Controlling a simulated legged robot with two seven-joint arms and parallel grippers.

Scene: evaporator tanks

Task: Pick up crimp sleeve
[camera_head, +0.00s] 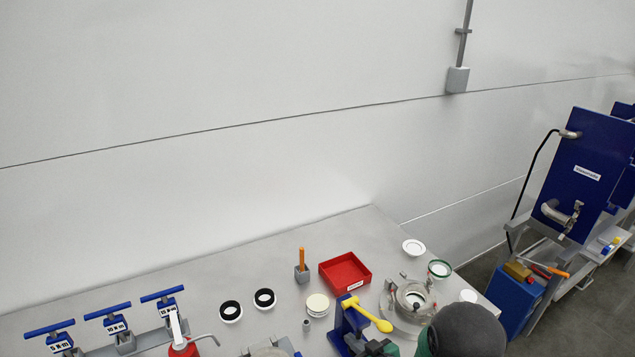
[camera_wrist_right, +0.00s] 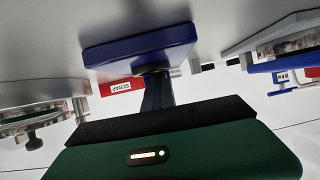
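A small grey cylinder (camera_head: 306,325), which looks like the crimp sleeve, stands upright on the bench, left of a blue hand press with a yellow lever (camera_head: 371,314). My right gripper (camera_head: 376,348) is at the bottom edge of the head view, just right of the press base and apart from the cylinder. Only dark and green parts of it show, and its finger gap cannot be made out. The right wrist view shows a green and black body in the foreground and the blue press (camera_wrist_right: 140,50), with no sleeve visible. My left gripper is not in view.
A red tray (camera_head: 345,272), an orange-handled item in a grey holder (camera_head: 302,270), white discs (camera_head: 317,304) and two black rings (camera_head: 264,299) surround the cylinder. A metal clamp fixture (camera_head: 412,300) stands right of the press. Blue-handled tools (camera_head: 107,310) line the left. The bench's back is clear.

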